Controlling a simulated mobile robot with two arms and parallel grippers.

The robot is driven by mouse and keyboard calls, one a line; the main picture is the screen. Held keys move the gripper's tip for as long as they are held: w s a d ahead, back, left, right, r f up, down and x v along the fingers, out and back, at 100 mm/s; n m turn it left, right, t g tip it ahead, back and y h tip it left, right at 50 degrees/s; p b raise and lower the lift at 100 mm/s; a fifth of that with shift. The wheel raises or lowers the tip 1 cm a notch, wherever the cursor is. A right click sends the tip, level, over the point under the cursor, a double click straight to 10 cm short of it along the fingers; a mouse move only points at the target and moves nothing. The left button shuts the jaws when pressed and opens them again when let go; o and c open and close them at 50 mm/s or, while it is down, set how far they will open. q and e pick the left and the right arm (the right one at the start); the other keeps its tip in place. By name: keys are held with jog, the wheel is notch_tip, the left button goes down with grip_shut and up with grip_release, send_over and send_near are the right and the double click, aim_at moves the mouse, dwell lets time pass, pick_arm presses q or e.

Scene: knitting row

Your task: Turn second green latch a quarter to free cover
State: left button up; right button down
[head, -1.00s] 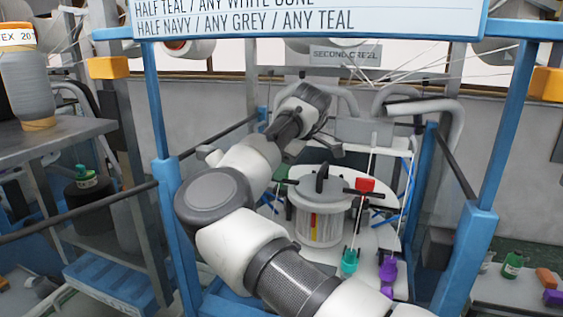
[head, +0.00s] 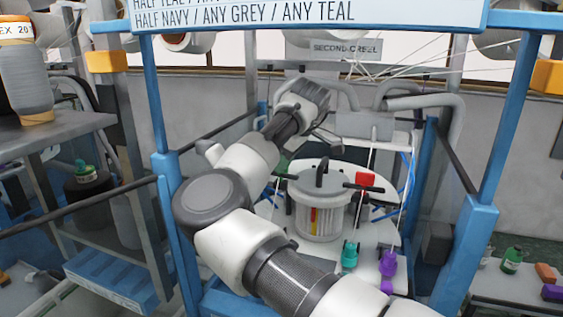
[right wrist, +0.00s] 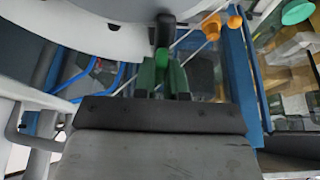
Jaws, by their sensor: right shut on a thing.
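The white cover (head: 309,186) sits on a clear cylinder (head: 319,222) in the head view, with a black handle (head: 322,172) on top. A red latch (head: 364,179) is at its right rim. My right gripper (head: 326,141) is just behind the cover; its fingertips are hard to make out there. In the right wrist view, my right gripper (right wrist: 164,91) is shut on a green latch (right wrist: 162,72) beside the pale cover rim. A black bar (right wrist: 165,32) reaches from the latch over the rim. My left gripper is not in view.
Teal (head: 349,257) and purple (head: 388,263) fittings stand in front of the cylinder. Blue frame posts (head: 491,190) flank the station on both sides. Thin yarns run down at the right. Orange parts (right wrist: 213,25) are beyond the rim in the wrist view.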

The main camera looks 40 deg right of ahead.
jog(key=m+h, duration=0.1)
jog(key=m, duration=0.3)
jog(key=shift+a+h, duration=0.1)
jog(key=shift+h, duration=0.3)
jog(key=m+h, duration=0.1)
jog(key=m, duration=0.3)
jog(key=shift+m+h, duration=0.3)
jog(key=shift+h, duration=0.1)
jog(key=m+h, duration=0.1)
jog(key=m, duration=0.3)
jog(key=shift+a+r+m+g, duration=0.1)
jog(key=shift+m+g, duration=0.2)
jog(key=shift+g, duration=0.1)
jog(key=shift+w+m+g+h, duration=0.1)
jog(key=shift+m+g+h, duration=0.5)
jog(key=shift+m, duration=1.2)
jog(key=c, duration=1.2)
grip_release()
jog(key=v, duration=0.7)
jog(key=shift+a+r, duration=0.15)
jog(key=shift+r, duration=0.05)
